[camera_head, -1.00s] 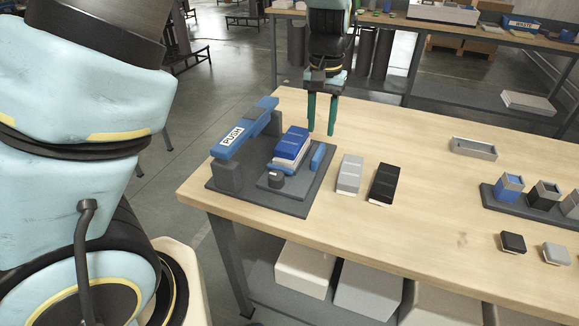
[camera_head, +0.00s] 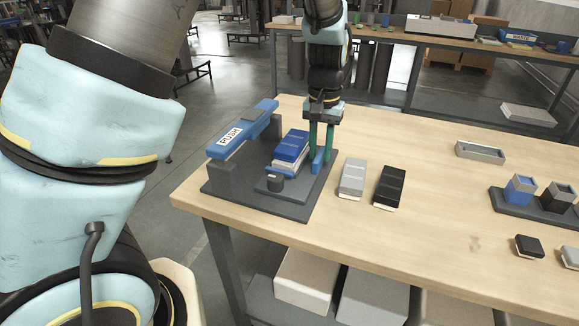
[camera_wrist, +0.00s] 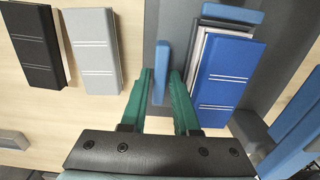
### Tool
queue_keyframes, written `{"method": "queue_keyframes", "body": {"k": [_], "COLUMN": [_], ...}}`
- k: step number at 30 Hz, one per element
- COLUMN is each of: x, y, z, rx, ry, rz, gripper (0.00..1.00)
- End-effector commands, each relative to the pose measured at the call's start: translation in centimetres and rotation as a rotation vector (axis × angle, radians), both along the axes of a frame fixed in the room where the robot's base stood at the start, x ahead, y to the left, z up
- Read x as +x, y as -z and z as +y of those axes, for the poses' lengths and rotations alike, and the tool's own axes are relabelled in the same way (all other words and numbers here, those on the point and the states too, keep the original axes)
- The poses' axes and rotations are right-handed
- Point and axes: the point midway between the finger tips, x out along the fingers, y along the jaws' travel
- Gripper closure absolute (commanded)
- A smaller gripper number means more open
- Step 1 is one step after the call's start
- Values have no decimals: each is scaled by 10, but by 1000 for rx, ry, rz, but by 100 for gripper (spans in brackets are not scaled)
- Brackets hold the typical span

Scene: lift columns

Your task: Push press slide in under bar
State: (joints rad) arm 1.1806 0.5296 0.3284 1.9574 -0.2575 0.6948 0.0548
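The press stands at the table's left end on a dark grey base plate (camera_head: 235,198). Its blue bar (camera_head: 243,130), with a white PUSH label, spans the left side. The slide (camera_head: 290,187) sits to the right of the bar, carrying a blue block (camera_head: 290,146) on a pale layer. An upright blue handle plate (camera_head: 317,163) stands at the slide's right side. My gripper (camera_head: 321,160) points down with green fingers apart. In the wrist view, the handle plate (camera_wrist: 161,72) lies between the open fingers (camera_wrist: 161,85); contact cannot be told. The blue block (camera_wrist: 226,72) is beside one finger.
A grey block (camera_head: 353,177) and a black block (camera_head: 390,186) lie right of the press. A grey tray (camera_head: 480,152) and a dark rack (camera_head: 540,209) with several cups stand farther right.

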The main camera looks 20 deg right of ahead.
Motion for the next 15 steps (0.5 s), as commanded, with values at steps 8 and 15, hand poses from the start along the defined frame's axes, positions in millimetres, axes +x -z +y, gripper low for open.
{"method": "queue_keyframes", "body": {"k": [8,15], "x": [0,0], "y": [0,0], "z": [0,0], "rx": [0,0], "ry": [0,0], "rz": [0,0], "gripper": [100,100]}}
